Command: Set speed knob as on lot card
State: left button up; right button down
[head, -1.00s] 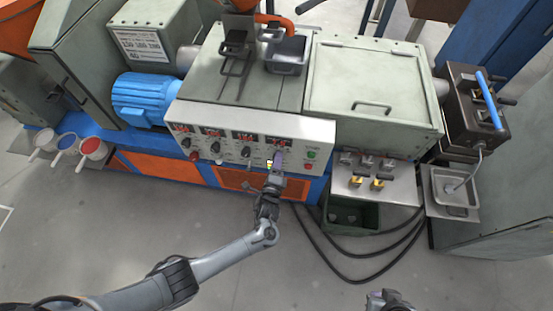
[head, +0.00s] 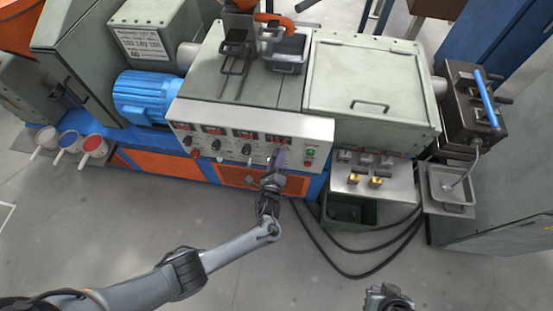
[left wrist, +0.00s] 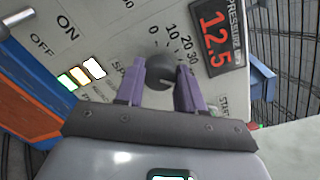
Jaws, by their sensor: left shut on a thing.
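The dark round knob (left wrist: 160,70) sits on the control panel (head: 250,122) beside printed scale numbers from 0 to 30. A label starting "SP" is partly hidden by a finger. My left gripper (head: 278,157) reaches the panel's right part; in the left wrist view its purple fingers (left wrist: 160,92) are shut on the knob. A light pointer mark shows on the knob's lower right. A white printed card (head: 142,43) is on the grey box at upper left; its text is too small to read surely. My right gripper (head: 388,298) is at the bottom edge, away from everything.
A red display (left wrist: 213,35) reading 12.5 is right of the knob. Several other knobs and displays line the panel, with a green button (head: 309,152) at its right. A metal shelf (head: 372,190) with small fittings juts out further right. Cables lie on the open floor.

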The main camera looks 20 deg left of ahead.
pick_arm(q)
jog(key=o, duration=1)
jog(key=shift+o, duration=0.2)
jog(key=p+v, duration=0.2)
jog(key=v, duration=0.9)
jog(key=shift+p, duration=0.3)
